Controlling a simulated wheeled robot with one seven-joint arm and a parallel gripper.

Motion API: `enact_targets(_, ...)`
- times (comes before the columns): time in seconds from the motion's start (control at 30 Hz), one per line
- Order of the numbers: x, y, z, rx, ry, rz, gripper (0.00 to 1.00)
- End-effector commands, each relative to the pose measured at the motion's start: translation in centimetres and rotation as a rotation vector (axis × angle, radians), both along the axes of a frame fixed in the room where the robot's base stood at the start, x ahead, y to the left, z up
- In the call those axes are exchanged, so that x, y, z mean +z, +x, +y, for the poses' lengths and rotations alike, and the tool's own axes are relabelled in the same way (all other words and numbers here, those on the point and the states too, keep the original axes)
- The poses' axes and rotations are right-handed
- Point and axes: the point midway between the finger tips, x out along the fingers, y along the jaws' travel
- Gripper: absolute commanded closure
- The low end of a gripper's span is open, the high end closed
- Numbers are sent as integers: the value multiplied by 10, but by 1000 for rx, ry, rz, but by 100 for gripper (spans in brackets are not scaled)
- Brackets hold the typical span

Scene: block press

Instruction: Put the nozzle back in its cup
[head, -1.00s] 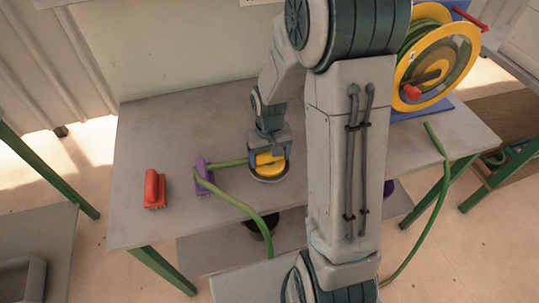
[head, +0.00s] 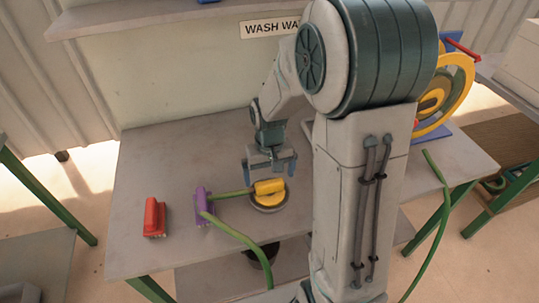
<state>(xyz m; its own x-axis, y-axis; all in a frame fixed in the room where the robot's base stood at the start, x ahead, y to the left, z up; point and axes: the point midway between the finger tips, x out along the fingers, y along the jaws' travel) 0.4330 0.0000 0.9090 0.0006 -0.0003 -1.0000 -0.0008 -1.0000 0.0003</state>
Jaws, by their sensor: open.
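The yellow nozzle (head: 268,187), on the end of a green hose (head: 238,237), lies at a round grey cup (head: 270,209) on the table. A yellow surface shows under the nozzle inside the cup's rim. I cannot tell how deep the nozzle sits. My gripper (head: 269,172) is open, its two fingers pointing down just above and behind the nozzle, with nothing held between them. The hose runs left from the nozzle to a purple block-like piece (head: 203,205), then bends toward the table's front edge.
A red brush-like object (head: 154,217) stands at the left of the grey table (head: 150,170). A yellow hose reel (head: 457,85) stands at the right, partly behind my arm. A dark container (head: 262,250) sits below the table's front edge. The table's back left is clear.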

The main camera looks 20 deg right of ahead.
Motion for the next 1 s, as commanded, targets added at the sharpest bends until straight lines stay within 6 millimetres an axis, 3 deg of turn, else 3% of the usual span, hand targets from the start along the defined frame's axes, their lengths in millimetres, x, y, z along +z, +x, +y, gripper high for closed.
enact_targets(0.2, 48, 0, 0, 0, 1, -5, 0)
enact_targets(0.57, 83, -9, 0, 1, -3, -18, 0)
enact_targets(0.8, 117, -63, 1, -2, -14, -118, 0)
enact_targets(1.0, 132, -110, 1, -6, -9, -202, 0)
